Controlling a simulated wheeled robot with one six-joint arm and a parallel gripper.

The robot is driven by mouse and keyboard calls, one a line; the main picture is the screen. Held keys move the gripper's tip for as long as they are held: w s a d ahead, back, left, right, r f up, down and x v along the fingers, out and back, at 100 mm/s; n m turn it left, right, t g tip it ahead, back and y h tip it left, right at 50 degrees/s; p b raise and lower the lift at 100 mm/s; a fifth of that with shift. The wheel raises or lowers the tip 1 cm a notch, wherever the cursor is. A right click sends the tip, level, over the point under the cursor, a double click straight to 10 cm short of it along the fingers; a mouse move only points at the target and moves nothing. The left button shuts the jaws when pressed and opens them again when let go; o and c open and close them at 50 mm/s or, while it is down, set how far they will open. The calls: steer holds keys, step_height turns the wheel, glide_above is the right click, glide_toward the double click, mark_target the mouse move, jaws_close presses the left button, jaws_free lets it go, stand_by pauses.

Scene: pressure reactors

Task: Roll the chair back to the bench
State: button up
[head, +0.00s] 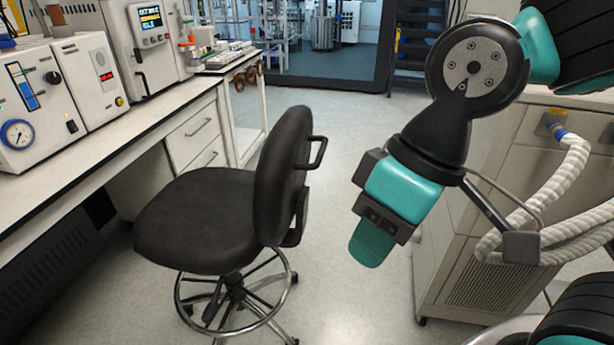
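The black chair (195,222) stands on the floor left of centre in the head view. Its backrest faces right and has a handle-like loop on its right side. Its seat is on a post with a metal foot ring, and part of its base is cut off at the bottom. The bench (130,130) runs along the left, and the seat's left edge appears close to its front. My gripper (370,245) points down, to the right of the backrest and apart from it in the picture. Its fingers overlap from this side, so their opening is hidden.
Instruments with a gauge (18,134) stand on the bench, with drawers (195,135) below. A grey cabinet (480,250) with a thick white hose (565,190) stands at right. Floor between chair and cabinet is clear. A glass-walled area (320,45) lies behind.

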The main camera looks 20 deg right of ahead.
steer(key=o, duration=0.4)
steer(key=w+f+m+y+b, duration=0.1)
steer(key=w+f+m+y, duration=0.1)
steer(key=w, duration=0.4)
steer(key=shift+w+a+f, duration=0.35)
steer(key=shift+a+f, duration=0.05)
steer(key=shift+f, duration=0.05)
steer(key=m+t+y+b, duration=0.2)
steer(key=m+t+y, duration=0.1)
steer(key=m+t, duration=1.1)
glide_toward(322, 148)
steer(key=shift+m+g, duration=0.4)
steer(key=shift+g, duration=0.2)
steer(key=p+x, duration=0.3)
steer(key=x, duration=0.7)
steer(key=shift+w+d, duration=0.1)
jaws_close()
